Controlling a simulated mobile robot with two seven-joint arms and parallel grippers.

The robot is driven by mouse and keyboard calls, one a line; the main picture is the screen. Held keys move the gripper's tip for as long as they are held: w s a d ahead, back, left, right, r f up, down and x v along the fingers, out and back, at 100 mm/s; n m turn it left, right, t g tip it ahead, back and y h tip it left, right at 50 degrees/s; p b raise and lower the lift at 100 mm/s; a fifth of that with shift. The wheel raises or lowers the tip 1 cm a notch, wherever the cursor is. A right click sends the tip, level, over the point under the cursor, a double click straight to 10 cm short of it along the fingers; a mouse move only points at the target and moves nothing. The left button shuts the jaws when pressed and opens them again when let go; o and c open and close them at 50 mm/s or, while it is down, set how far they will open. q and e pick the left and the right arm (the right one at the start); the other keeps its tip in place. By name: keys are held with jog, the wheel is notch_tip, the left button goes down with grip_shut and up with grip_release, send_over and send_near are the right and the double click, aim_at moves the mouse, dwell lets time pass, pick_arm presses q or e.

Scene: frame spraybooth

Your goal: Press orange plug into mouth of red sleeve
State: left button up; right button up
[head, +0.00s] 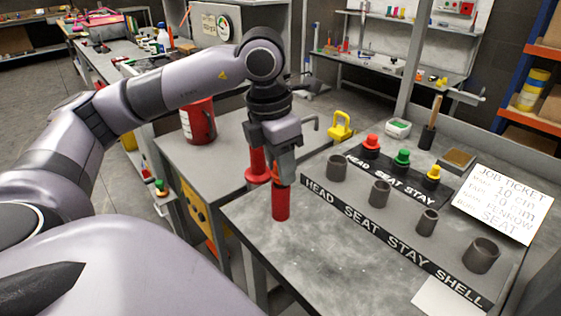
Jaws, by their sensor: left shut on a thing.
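The red sleeve (280,204) stands upright near the left edge of the grey bench. My left gripper (281,179) points down right above it, its fingertips at the sleeve's top rim. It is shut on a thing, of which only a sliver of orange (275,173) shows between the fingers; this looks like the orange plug. The fingers hide most of the plug and the sleeve's mouth, so I cannot tell whether the plug is inside the mouth or just above it. My right gripper is not in view.
A label strip (388,239) runs along the bench beside several grey cups (380,194). Behind them, red (371,144), green (403,158) and yellow (433,175) knobbed pieces stand on a dark strip. A job ticket (500,203) lies right.

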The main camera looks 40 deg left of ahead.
aim_at(275, 164)
pick_arm(q)
jog(key=shift+f+b, duration=0.7)
jog(key=shift+f, duration=0.1)
jog(key=o, duration=1.1)
jog(key=shift+s+a+r, duration=0.1)
jog(key=shift+s+r, duration=0.05)
jog(key=shift+r, duration=1)
jog(key=shift+s+r, duration=0.2)
jog(key=shift+r, duration=1)
jog(key=shift+s+a+r, duration=0.1)
jog(key=shift+s+r, duration=0.05)
jog(key=shift+r, duration=1)
